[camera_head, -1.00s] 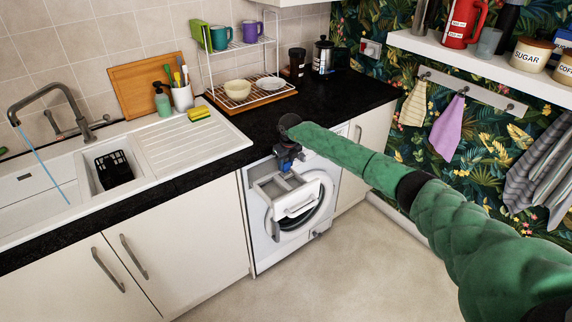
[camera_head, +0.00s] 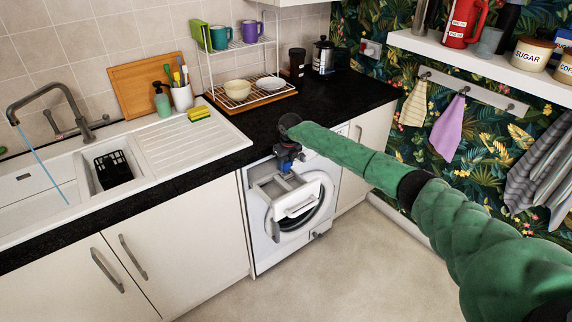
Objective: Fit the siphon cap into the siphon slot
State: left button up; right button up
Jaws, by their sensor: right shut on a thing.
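My right gripper (camera_head: 285,165) points down over the open detergent drawer (camera_head: 268,188) of the washing machine, at the drawer's back part. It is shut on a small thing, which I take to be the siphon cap. The cap is too small and too covered by the fingers to make out clearly. The siphon slot inside the drawer cannot be told apart at this size, and I cannot tell whether the cap touches it. My left gripper is not in view.
The white washing machine (camera_head: 261,240) stands under the black worktop (camera_head: 340,97). The drawer front (camera_head: 297,201) juts out before its round door. A sink (camera_head: 60,185) and a dish rack (camera_head: 262,93) are to the left and behind. The floor in front is clear.

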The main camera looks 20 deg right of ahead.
aim_at(287, 163)
jog(key=shift+f+b, duration=0.85)
jog(key=shift+f, duration=0.25)
dwell(0.3)
jog(key=o, duration=1)
jog(key=shift+o, duration=0.2)
jog(key=r, duration=0.2)
jog(key=r+b, duration=0.1)
jog(key=r, duration=0.1)
jog(key=s+r+b, duration=0.1)
jog(key=r, duration=0.1)
jog(key=shift+d+r, duration=0.2)
jog(key=shift+r, duration=0.05)
jog(key=shift+r+b, duration=0.35)
jog(key=shift+r, duration=0.2)
